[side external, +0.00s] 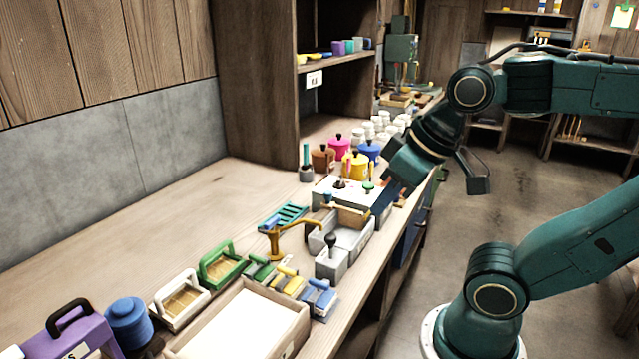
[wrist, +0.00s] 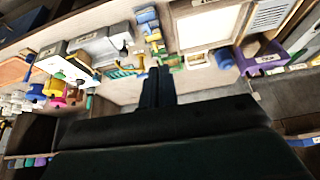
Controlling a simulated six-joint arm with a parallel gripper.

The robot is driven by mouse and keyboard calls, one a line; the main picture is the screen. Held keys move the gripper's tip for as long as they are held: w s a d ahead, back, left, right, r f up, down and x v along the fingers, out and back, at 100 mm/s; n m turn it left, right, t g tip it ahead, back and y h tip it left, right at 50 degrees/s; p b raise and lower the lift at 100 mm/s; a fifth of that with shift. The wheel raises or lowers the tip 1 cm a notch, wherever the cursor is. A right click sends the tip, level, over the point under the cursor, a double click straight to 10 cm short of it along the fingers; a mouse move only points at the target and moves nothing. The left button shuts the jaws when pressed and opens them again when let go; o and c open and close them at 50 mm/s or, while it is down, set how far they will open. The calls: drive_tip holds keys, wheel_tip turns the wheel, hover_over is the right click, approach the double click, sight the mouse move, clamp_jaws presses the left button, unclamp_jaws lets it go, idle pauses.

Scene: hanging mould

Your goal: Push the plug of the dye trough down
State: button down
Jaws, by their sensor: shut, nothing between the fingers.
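The dye trough looks to be the pale grey basin (side external: 357,243) at the bench's front edge, with a brass tap beside it. A black-knobbed stem (side external: 331,241) stands upright on the grey block at its near end; I take it for the plug, though I cannot be sure. The trough also shows in the wrist view (wrist: 108,40), upper left of my fingers. My gripper (wrist: 158,72) is shut and empty, its dark fingers together. In the side view it is beyond the trough, beside the pale box, apart from the knob; its fingertips are hard to make out there.
A pale box (side external: 338,194) with knobs stands behind the trough. Coloured pots (side external: 355,164) stand farther back. A teal rack (side external: 284,216), small coloured blocks and a wooden tray (side external: 300,322) lie nearer. The bench (side external: 150,235) is clear along the wall.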

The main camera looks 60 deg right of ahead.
drive_tip(key=w+d+m+g, duration=0.4)
drive_tip(key=w+d+m, duration=0.2)
drive_tip(key=w+m, duration=0.4)
drive_tip(key=m+g, duration=0.2)
drive_tip(key=m, duration=0.6)
hover_over(331, 236)
drive_tip(key=w, duration=0.1)
wheel_tip(331, 236, down, 4)
drive_tip(key=shift+f, duration=0.15)
drive_tip(key=shift+f, duration=0.1)
drive_tip(key=f, duration=1.3)
drive_tip(key=shift+s+f, duration=0.35)
drive_tip(key=shift+f, duration=0.05)
